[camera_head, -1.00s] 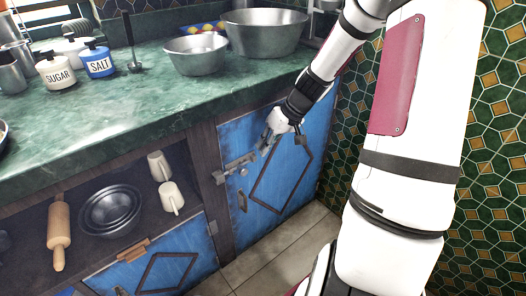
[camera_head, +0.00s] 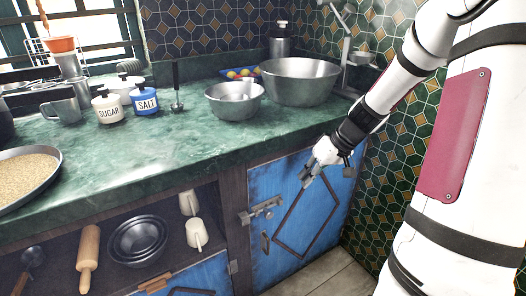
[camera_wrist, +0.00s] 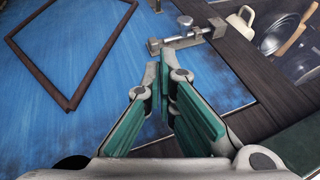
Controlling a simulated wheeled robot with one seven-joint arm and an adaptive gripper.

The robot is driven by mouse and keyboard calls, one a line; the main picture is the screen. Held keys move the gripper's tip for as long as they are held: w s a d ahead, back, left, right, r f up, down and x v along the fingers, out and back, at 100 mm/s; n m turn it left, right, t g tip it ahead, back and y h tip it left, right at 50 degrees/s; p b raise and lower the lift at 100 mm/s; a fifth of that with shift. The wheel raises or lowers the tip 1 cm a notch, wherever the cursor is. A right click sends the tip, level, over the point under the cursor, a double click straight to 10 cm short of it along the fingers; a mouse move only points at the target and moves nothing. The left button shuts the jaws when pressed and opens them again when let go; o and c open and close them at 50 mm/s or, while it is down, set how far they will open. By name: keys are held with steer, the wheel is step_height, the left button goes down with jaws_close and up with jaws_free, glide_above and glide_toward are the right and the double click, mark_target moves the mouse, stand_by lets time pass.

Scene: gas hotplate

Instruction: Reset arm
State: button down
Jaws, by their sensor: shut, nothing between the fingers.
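My gripper (camera_head: 308,178) is in front of the blue cabinet door (camera_head: 290,232), a little below the counter's front edge, with its fingers pointing down and left. In the wrist view my gripper (camera_wrist: 163,72) has its fingertips together and nothing between them. The metal latch (camera_head: 260,210) of the door lies left of and below my gripper. The latch also shows in the wrist view (camera_wrist: 188,38), beyond the fingertips. I cannot tell whether the fingers touch the door.
The green counter (camera_head: 150,150) holds a large metal bowl (camera_head: 300,88), a smaller bowl (camera_head: 235,104), sugar (camera_head: 108,108) and salt (camera_head: 146,102) jars. An open shelf below holds a rolling pin (camera_head: 88,258), nested bowls (camera_head: 137,242) and mugs (camera_head: 196,234). A tiled wall (camera_head: 395,160) stands at right.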

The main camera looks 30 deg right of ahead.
steer(key=shift+a, duration=0.1)
steer(key=s+a+r+n+g+h, duration=0.1)
steer(key=s+a+r+g, duration=0.1)
steer(key=s+a+r, duration=0.45)
steer(key=s+a+r+n+g, duration=0.1)
steer(key=s+a+r, duration=0.3)
steer(key=a, duration=0.6)
steer(key=s+a+r+m+g+h, duration=0.1)
steer(key=s+a+r, duration=0.1)
steer(key=s, duration=0.8)
steer(key=s+a+r+h, duration=0.2)
steer(key=s+a, duration=0.1)
steer(key=s, duration=0.6)
step_height(320, 180, up, 29)
steer(key=t+p, duration=0.3)
steer(key=p, duration=2.4)
steer(key=shift+d+f+t, duration=0.15)
steer(key=shift+d+t, duration=0.2)
steer(key=shift+t, duration=0.05)
